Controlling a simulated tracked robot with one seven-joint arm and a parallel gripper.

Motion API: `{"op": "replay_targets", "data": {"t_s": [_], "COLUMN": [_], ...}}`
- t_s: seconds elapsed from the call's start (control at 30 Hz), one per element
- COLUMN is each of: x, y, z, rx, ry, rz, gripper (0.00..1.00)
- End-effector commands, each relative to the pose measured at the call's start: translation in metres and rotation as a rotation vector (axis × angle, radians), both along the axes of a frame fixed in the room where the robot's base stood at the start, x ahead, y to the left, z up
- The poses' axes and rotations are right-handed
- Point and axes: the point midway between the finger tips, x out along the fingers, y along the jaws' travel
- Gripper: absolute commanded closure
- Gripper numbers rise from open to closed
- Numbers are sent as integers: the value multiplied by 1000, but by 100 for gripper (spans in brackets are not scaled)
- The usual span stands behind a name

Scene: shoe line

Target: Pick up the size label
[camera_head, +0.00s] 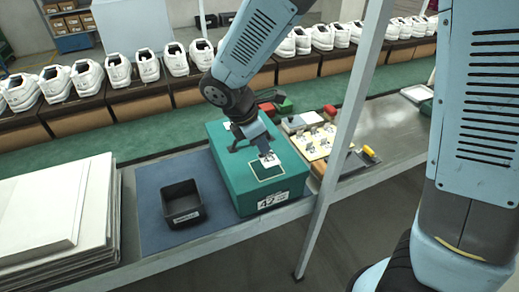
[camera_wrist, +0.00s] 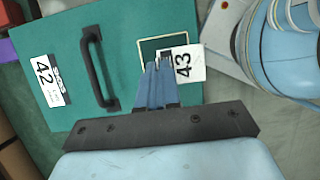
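The size label (camera_wrist: 190,63) is a small white card reading 43. It also shows in the head view (camera_head: 269,160), at the tip of my gripper (camera_head: 262,151). In the wrist view my gripper (camera_wrist: 158,66) has its fingers close together, shut on the label's left edge. The label is over the green box (camera_wrist: 115,50), partly covering the light-outlined rectangle (camera_wrist: 147,47) on it and reaching past the box's edge. The box also shows in the head view (camera_head: 225,165). Another label (camera_wrist: 46,80), reading 42, is on the box beside a black handle (camera_wrist: 92,68).
A black open bin (camera_head: 182,203) stands on the blue mat (camera_head: 150,232) left of the box. White flat sheets (camera_head: 50,215) are stacked at far left. A yellow board (camera_head: 313,148) with small cards lies right of the box. White shoes (camera_head: 88,77) line the back.

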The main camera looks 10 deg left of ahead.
Motion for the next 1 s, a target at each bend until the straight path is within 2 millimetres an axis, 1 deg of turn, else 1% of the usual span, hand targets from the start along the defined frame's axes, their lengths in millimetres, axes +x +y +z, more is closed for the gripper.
{"op": "replay_targets", "data": {"t_s": [0.03,0.2,0.4,0.53,0.73,1.0], "x": [-7,-30,-68,-87,-104,-111], "y": [-3,-12,-29,-36,-43,-46], "z": [10,40,56,64,73,75], "rx": [4,3,1,0,0,-2], "ry": [-2,-3,-1,0,0,1], "rz": [1,1,2,1,1,-2], "gripper": [100,100,100,100,100,100]}}
